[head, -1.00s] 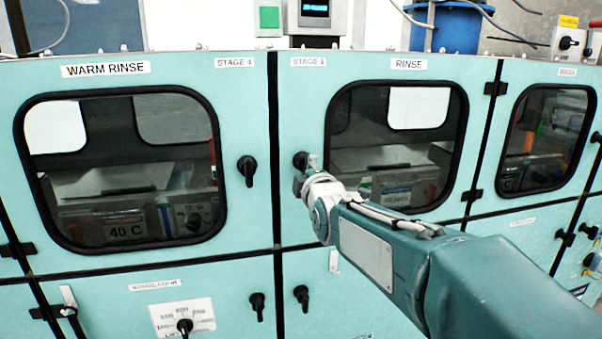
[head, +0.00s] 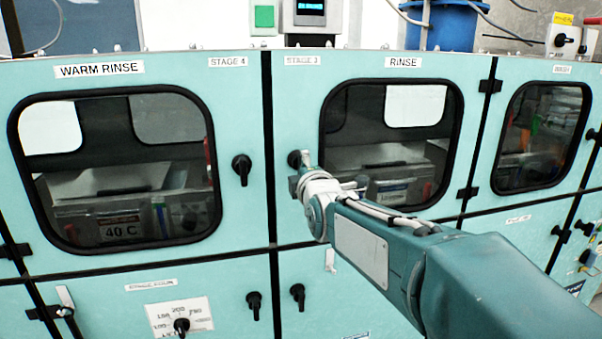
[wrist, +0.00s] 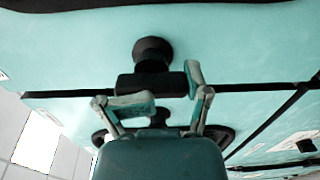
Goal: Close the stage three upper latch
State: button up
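The stage 3 upper latch (head: 294,159) is a black knob with a handle, left of the rinse window, under the "STAGE 3" label. In the head view my gripper (head: 305,172) is right beside it and hides part of its handle. In the wrist view the latch's round base (wrist: 152,52) and dark handle (wrist: 150,86) lie ahead of my gripper (wrist: 165,92). Its two fingers are spread apart. The right finger is close to the handle's right end, and the left finger overlaps its lower left part. I cannot tell whether either touches.
The stage 4 upper latch (head: 241,168) is across the dark seam to the left. Two lower latches, left (head: 254,303) and right (head: 298,295), sit below. The rinse window (head: 392,150) is right of my gripper. A dial (head: 181,325) is at the lower left.

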jog(key=o, duration=0.4)
jog(key=shift+s+r, duration=0.1)
jog(key=shift+r, duration=0.55)
jog(key=shift+s, duration=0.15)
jog(key=v, duration=1.1)
jog(key=shift+s+f, duration=0.35)
jog(key=shift+f, duration=0.1)
jog(key=s+d+f+m+g+h, duration=0.2)
jog(key=s+d+f+m+g, duration=0.3)
jog(key=s+d+f+m, duration=0.2)
jog(key=s+d+f+m+g+h, duration=0.3)
jog(key=s+d+f+m+g, duration=0.3)
jog(key=s+f+m, duration=0.6)
jog(key=s+d+m, duration=0.1)
jog(key=s+m, duration=0.1)
jog(key=s, duration=0.2)
jog(key=shift+f+g, duration=0.2)
jog(key=shift+g, duration=0.1)
